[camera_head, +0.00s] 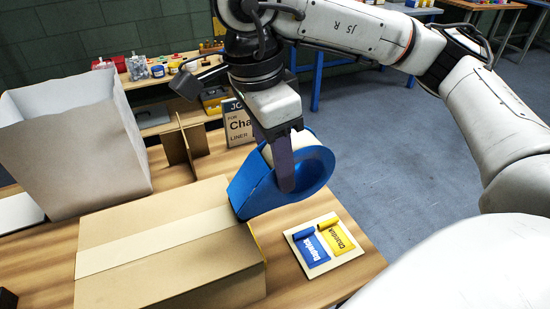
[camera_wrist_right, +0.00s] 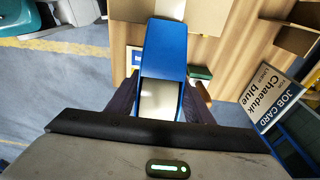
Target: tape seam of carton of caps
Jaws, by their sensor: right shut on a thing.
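A closed brown carton (camera_head: 165,280) sits on the wooden table in the head view. A pale band (camera_head: 155,243) runs along its top from the left end to the right end. My right gripper (camera_head: 283,180) is shut on a blue tape dispenser (camera_head: 256,195) with a pale roll inside. The dispenser is at the carton's right end, by the end of the band; I cannot tell whether it touches. In the right wrist view the dispenser (camera_wrist_right: 165,48) sits between the fingers of my right gripper (camera_wrist_right: 160,100). My left gripper is not in view.
A large open box with a pale liner (camera_head: 75,150) stands at the left. A job card (camera_head: 237,122) stands behind the dispenser; it also shows in the wrist view (camera_wrist_right: 270,98). A board (camera_head: 325,246) with blue and yellow labelled pieces lies right of the carton. Cardboard dividers (camera_head: 185,148) stand behind.

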